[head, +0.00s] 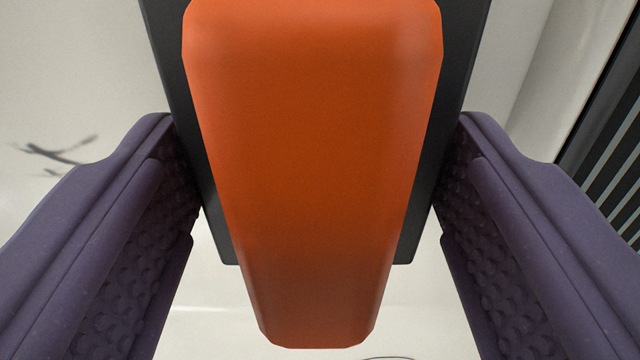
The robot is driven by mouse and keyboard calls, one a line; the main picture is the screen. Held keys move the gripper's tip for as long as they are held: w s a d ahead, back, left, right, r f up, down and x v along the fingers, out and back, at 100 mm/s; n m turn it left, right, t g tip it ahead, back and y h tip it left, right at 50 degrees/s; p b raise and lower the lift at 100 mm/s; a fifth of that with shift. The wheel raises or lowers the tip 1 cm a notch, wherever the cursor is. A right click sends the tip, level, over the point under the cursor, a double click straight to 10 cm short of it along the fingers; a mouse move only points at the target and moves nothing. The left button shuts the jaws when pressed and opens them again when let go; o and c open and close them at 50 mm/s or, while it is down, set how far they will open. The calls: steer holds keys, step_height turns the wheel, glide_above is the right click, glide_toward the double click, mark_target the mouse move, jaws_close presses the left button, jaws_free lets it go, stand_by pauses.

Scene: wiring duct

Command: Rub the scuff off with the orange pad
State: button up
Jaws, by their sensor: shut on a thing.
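The orange pad (312,170) fills the middle of the head view, with a dark grey plate (455,60) behind it. My gripper (318,190) is shut on the pad, one purple ribbed finger on each side against the dark plate's edges. The scuff (52,153) is a dark, branching smudge on the pale surface at the left, to the left of the pad and apart from it in the picture. Whether the pad touches the pale surface cannot be told, as its far face is hidden.
The pale surface (70,60) is clear around the scuff. At the right a pale raised edge (575,75) runs beside a dark slotted part (610,130). Part of a thin dark curve (388,357) shows at the bottom edge.

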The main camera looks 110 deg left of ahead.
steer(key=shift+b+x, duration=0.7)
steer(key=shift+x, duration=0.3)
stand_by(0.5)
